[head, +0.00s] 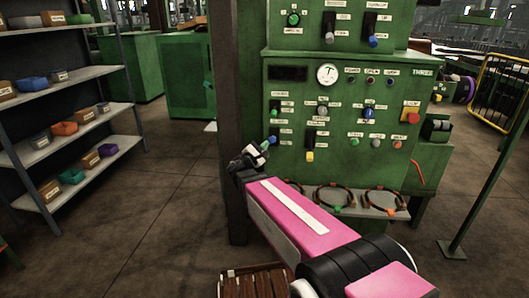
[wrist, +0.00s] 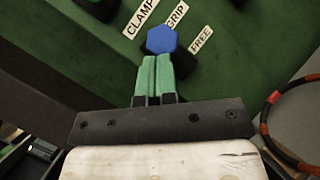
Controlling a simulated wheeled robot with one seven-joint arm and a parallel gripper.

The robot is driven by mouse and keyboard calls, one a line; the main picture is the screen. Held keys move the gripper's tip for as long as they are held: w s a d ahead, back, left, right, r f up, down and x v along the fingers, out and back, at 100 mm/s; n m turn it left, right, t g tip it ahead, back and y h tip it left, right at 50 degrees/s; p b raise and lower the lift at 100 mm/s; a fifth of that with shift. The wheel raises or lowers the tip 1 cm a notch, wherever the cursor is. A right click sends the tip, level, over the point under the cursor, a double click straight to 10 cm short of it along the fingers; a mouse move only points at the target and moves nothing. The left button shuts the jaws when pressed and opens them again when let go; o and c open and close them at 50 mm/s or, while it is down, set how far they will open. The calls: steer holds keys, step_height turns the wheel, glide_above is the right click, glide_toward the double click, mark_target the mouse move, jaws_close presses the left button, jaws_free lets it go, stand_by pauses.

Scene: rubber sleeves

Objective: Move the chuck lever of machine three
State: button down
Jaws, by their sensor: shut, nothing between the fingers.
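Machine three is the green cabinet (head: 290,172), with a label reading THREE at its upper right. In the wrist view a lever with a blue six-sided knob (wrist: 161,40) stands on the green panel. Labels CLAMP, GRIP and FREE lie around it, and the knob is beside GRIP. My gripper (wrist: 154,58) is shut and empty, its green fingers together, with tips right at the knob's lower edge; I cannot tell if they touch. In the head view my gripper (head: 264,146) is at the panel's left side, near a small blue knob (head: 273,141).
Other levers and knobs crowd the panel, including a yellow-tipped lever (head: 310,156) and a red button (head: 411,112). A ledge (head: 372,213) below holds several ring-shaped hoses. A shelf unit (head: 80,75) with boxes stands left. A wooden crate (head: 252,284) is low in front.

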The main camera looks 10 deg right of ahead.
steer(key=shift+w+r, duration=0.2)
steer(key=shift+r, duration=0.7)
